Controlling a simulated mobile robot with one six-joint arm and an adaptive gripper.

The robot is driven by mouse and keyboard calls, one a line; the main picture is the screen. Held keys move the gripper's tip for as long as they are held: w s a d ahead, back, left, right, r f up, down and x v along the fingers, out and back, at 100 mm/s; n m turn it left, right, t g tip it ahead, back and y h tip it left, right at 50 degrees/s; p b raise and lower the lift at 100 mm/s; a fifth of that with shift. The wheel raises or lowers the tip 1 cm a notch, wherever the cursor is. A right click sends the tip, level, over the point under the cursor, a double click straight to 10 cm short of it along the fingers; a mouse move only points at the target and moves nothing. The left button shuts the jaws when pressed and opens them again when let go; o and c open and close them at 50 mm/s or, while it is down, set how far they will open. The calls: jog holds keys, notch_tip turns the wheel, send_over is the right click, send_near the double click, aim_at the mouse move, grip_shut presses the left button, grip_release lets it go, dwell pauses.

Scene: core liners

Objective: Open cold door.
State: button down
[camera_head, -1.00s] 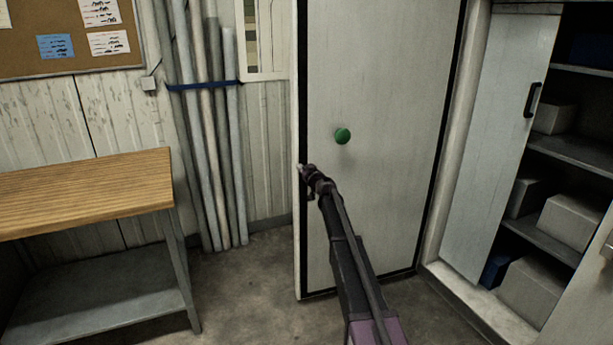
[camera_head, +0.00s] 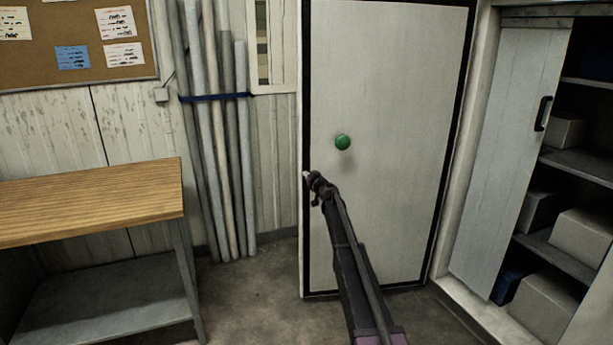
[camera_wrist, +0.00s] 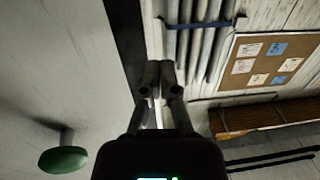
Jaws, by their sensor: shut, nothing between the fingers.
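The cold door (camera_head: 400,100) is a tall pale panel with a black seal around its border and a green round knob (camera_head: 342,142). Its left edge stands out from the back wall over the floor, so it appears swung open. My gripper (camera_head: 307,176) is at this left edge, below and left of the knob, and looks shut and empty. In the wrist view the closed fingertips (camera_wrist: 160,90) lie beside the door's dark edge seal (camera_wrist: 122,40), with the knob (camera_wrist: 63,159) lower left. I cannot tell whether they touch the door.
A wooden-topped bench (camera_head: 90,200) stands at left. Several grey pipes (camera_head: 215,150), bound by a blue strap, lean on the wall behind. At right a cabinet with a pale, black-handled door (camera_head: 510,150) shows shelves with boxes (camera_head: 585,235). Floor (camera_head: 250,290) is clear between bench and door.

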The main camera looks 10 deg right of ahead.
jog(key=s, duration=1.3)
jog(key=shift+s+a, duration=0.1)
jog(key=s+a+f+n+g+y, duration=0.1)
jog(key=s+a+f+g, duration=0.25)
jog(key=s, duration=0.55)
jog(key=s+a+f+g, duration=0.2)
jog(key=s+f+g, duration=0.15)
jog(key=s, duration=0.45)
jog(key=s+a+f+n+g+y, duration=0.1)
jog(key=s+a+f+g, duration=0.3)
jog(key=s, duration=0.5)
jog(key=s+d+f+m+g+h, duration=0.2)
jog(key=s+d+h, duration=0.1)
jog(key=s, duration=0.5)
jog(key=s+d+f+m+g+h, duration=0.2)
jog(key=s+d+f, duration=0.1)
jog(key=s, duration=0.6)
jog(key=s+d+f+m+g+h, duration=0.2)
jog(key=s+d+h, duration=0.1)
jog(key=s, duration=0.5)
notch_tip(320, 180, up, 24)
jog(key=p, duration=2.4)
jog(key=shift+p, duration=0.3)
